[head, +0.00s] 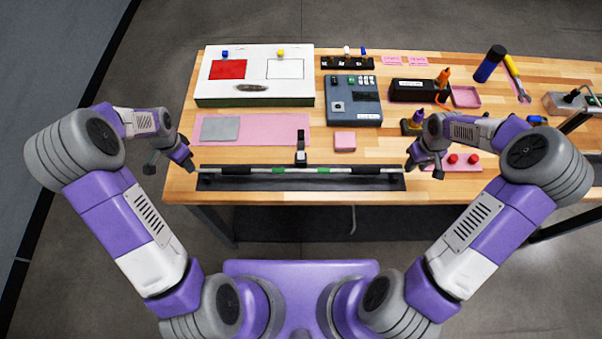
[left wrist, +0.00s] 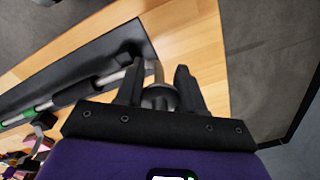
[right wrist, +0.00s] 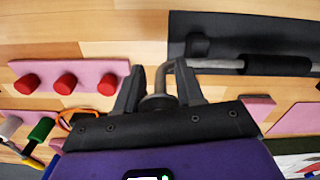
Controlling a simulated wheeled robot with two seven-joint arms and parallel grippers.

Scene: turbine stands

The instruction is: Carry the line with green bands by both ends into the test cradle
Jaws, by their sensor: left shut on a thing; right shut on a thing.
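The line with green bands (head: 300,170) is a straight pale rod with black sleeves and green bands. It lies lengthwise over a long dark tray (head: 300,185) at the table's front edge; I cannot tell whether it rests there or is slightly raised. My left gripper (head: 190,165) is shut on its left end, a bent grey fitting (left wrist: 159,97). My right gripper (head: 411,164) is shut on its right end, also a bent grey fitting (right wrist: 160,98). A black post (right wrist: 197,45) stands on the tray near the right end. I cannot tell which fixture is the test cradle.
A black upright clamp (head: 301,150) stands just behind the line's middle. Behind are a pink mat (head: 262,128), a white box (head: 255,92) and a grey-blue instrument box (head: 354,104). A pink plate with red knobs (head: 462,168) lies beside my right gripper.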

